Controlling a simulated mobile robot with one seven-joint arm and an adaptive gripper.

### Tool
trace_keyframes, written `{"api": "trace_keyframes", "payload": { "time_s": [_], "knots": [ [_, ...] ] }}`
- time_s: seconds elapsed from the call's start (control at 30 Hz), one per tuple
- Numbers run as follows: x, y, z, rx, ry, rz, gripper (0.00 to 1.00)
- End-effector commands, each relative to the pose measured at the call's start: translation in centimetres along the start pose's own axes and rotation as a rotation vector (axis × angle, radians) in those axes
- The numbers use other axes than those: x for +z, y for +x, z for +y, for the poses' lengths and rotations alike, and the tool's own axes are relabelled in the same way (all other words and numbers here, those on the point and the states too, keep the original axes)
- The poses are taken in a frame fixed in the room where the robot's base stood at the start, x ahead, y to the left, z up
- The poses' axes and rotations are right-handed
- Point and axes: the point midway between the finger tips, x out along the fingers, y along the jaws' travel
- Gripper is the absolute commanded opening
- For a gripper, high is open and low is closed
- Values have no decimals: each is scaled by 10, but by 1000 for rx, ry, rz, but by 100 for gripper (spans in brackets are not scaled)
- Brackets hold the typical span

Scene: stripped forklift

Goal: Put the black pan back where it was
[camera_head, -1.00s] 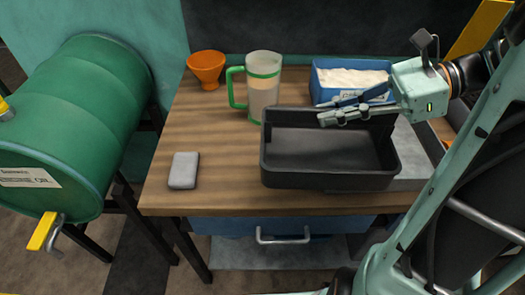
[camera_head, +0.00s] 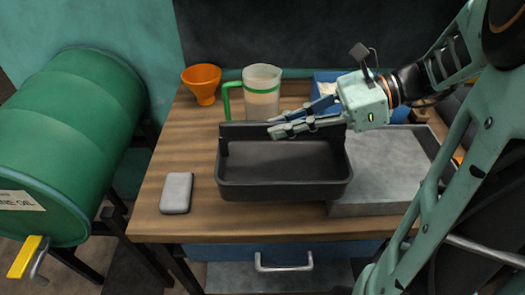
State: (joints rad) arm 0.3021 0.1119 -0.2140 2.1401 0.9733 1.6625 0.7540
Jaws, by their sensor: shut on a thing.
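The black pan (camera_head: 284,188) is a rectangular open tray in the middle of the wooden workbench. My gripper (camera_head: 275,130) reaches in from the right, with its fingers at the pan's far wall. It is shut on that far rim. The pan looks roughly level. Its right end overlaps the left part of a grey metal tray (camera_head: 385,205) in the picture. I cannot tell whether the pan touches the bench or hangs slightly above it.
A grey block (camera_head: 176,193) lies at the left front of the bench (camera_head: 165,155). An orange funnel (camera_head: 201,82), a clear jug (camera_head: 263,85) with a green handle and a blue box (camera_head: 325,77), partly hidden by my gripper, stand behind. A green drum (camera_head: 75,140) is at the left.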

Motion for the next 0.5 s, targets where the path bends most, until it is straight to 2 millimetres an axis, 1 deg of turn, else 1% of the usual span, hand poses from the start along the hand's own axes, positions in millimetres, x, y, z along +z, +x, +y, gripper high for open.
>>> {"api": "trace_keyframes", "payload": {
  "time_s": [0.03, 0.2, 0.3, 0.5],
  "knots": [
    [-9, 10, -2, 4, 4, -2, 0],
    [-23, 36, -12, 2, 4, -2, 0],
    [-28, 44, -15, 0, 2, 0, 0],
    [-34, 54, -18, 1, 3, -1, 0]
  ]
}}
